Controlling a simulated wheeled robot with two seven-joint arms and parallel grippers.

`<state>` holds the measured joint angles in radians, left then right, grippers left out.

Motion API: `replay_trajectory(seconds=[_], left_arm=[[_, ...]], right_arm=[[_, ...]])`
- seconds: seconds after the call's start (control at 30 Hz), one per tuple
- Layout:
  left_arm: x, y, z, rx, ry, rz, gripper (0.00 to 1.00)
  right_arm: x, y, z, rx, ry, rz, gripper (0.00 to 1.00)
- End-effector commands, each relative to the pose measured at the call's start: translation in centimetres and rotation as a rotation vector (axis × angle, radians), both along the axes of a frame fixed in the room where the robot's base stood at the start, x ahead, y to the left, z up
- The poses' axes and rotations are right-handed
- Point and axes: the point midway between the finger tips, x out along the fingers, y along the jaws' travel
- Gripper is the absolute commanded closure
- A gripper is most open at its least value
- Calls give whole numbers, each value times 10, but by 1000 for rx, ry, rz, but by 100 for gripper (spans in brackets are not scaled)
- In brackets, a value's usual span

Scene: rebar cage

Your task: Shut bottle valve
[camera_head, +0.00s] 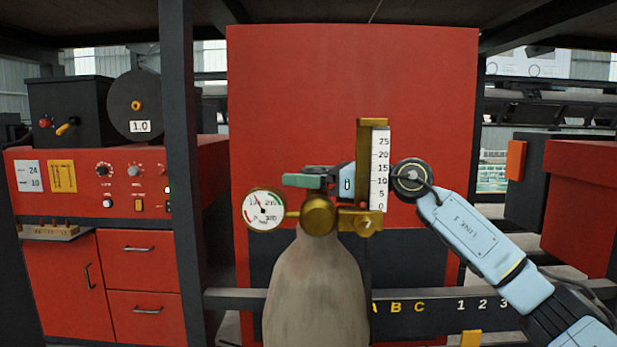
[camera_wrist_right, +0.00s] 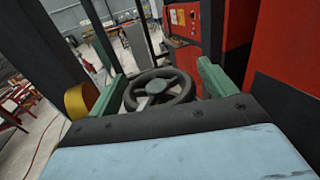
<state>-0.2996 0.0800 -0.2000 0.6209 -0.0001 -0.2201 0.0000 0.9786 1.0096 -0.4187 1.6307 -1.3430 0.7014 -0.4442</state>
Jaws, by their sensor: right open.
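A grey gas bottle (camera_head: 317,290) stands upright in front of me, with a brass valve body (camera_head: 318,214) on top. A round pressure gauge (camera_head: 265,209) is on its left and a flow scale (camera_head: 379,170) on its right. My right gripper (camera_head: 310,178) reaches in from the right, behind the flow scale, to just above the valve body. In the right wrist view, the black valve handwheel (camera_wrist_right: 160,92) lies between the two green fingers (camera_wrist_right: 158,92), which are open. I cannot tell whether they touch the rim. The handwheel is mostly hidden in the head view. My left gripper is not seen.
A dark upright post (camera_head: 181,150) stands left of the bottle and a red panel (camera_head: 300,90) behind it. A dark rail (camera_head: 440,304) with letters and numbers crosses low at the right. A red control cabinet (camera_head: 60,270) is at the left.

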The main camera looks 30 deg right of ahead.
Motion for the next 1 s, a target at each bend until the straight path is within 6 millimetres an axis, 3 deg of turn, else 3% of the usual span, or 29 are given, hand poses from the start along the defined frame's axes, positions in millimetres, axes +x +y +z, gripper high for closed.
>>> replay_trajectory(seconds=[0.5, 0.7, 1.0], left_arm=[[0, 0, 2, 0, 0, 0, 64], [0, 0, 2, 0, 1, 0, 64], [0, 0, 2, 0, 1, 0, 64]], right_arm=[[0, 0, 82, 2, -5, 0, 17], [0, 0, 96, 0, -1, -1, 17], [0, 0, 98, 0, 0, -1, 18]])
